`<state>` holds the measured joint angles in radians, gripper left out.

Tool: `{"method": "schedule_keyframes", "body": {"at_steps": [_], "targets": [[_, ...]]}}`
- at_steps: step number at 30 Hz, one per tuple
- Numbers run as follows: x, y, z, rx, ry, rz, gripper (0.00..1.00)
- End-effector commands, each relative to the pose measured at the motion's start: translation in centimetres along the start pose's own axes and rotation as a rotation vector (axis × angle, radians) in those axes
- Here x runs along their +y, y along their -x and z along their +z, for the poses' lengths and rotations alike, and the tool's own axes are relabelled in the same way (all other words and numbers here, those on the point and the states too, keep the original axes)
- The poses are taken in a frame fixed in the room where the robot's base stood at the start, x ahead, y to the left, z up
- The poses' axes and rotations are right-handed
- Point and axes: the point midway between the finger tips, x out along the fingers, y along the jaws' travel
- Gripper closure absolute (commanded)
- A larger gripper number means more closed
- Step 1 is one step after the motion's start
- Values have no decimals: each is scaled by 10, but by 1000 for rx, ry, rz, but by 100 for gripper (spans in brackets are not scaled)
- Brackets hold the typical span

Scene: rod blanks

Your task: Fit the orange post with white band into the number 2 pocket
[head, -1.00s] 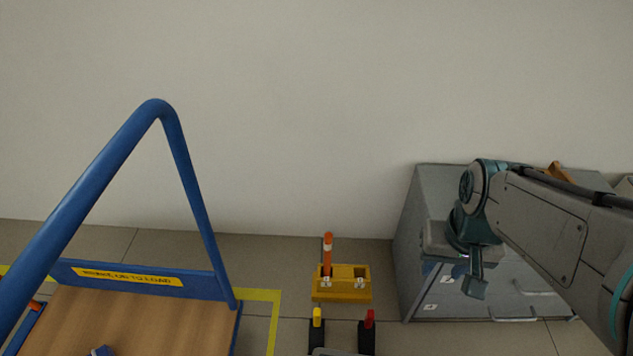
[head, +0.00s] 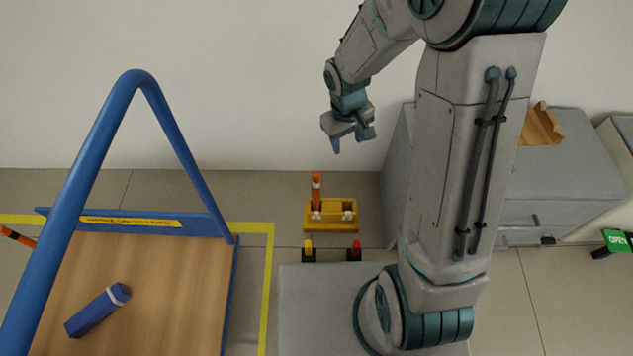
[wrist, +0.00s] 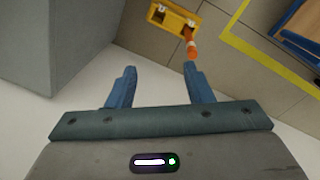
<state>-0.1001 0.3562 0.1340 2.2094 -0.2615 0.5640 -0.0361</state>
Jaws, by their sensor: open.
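The orange post with white band (head: 316,190) stands upright in the left pocket of a yellow two-pocket block (head: 331,223) on the floor near the wall. The block's right pocket looks empty. White tags mark the block's front, but their numbers are too small to read. My gripper (head: 352,141) is open and empty, higher than the post and to its right in the head view. In the wrist view, the post (wrist: 191,46) and the yellow block (wrist: 173,17) lie beyond my open fingers (wrist: 160,75), with the post near the right finger.
A blue-framed cart (head: 160,265) with a wooden deck carries a blue post with a white band (head: 97,311). Another orange rod (head: 17,237) shows at the left edge. A grey cabinet (head: 560,185) stands right of the block. Yellow (head: 308,252) and red (head: 354,252) knobs are in front.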

Motion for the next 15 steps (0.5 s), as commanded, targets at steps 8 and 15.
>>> {"method": "schedule_keyframes", "body": {"at_steps": [8,15], "targets": [[-38,-59,-44,-4,189,-59,53],[-59,-89,-57,6,262,-93,53]]}}
